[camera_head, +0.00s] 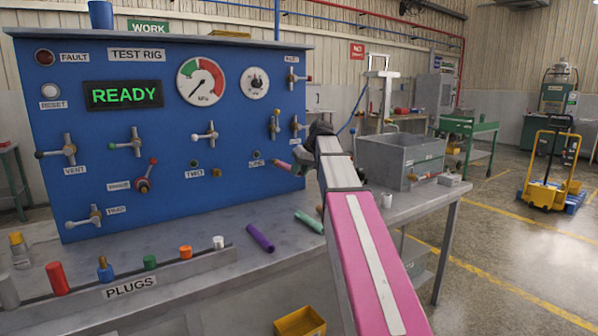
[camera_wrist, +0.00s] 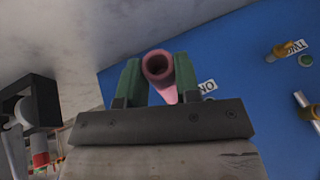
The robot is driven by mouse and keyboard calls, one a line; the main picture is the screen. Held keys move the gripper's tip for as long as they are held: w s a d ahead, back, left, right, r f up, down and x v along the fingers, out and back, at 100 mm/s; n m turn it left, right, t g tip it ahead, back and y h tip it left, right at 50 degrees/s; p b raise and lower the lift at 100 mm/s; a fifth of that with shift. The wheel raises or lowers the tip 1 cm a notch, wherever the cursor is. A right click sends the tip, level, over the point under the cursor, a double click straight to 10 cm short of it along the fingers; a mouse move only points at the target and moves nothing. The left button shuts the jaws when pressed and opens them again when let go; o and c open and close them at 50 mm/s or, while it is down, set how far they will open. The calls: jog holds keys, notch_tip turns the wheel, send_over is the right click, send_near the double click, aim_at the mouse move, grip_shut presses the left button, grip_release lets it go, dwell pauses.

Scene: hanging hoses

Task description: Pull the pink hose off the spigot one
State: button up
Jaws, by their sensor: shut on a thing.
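The pink hose (camera_head: 283,166) is a short tube at the lower right of the blue test rig panel, beside the label ONE (camera_head: 257,164). In the wrist view, my gripper (camera_wrist: 157,72) has its two green fingers on either side of the pink hose (camera_wrist: 158,66). It is shut on the hose, whose open end faces the camera. In the head view, my gripper (camera_head: 299,160) is at the hose, close to the panel's right edge. Spigot one is hidden, so I cannot tell whether the hose is still on it.
A purple hose (camera_head: 260,238) and a green hose (camera_head: 309,222) lie on the grey bench. A grey metal bin (camera_head: 388,165) stands right of my arm. Valve handles (camera_head: 275,125) stick out above the hose. A plug rack (camera_head: 170,272) lines the bench's front left.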

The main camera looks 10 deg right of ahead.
jog(key=shift+s+d, duration=0.35)
jog(key=shift+s, duration=0.4)
jog(key=shift+s+d, duration=0.3)
jog(key=shift+s, duration=0.45)
dwell(0.4)
jog(key=shift+r, duration=0.1)
notch_tip(320, 180, up, 8)
dwell(1.6)
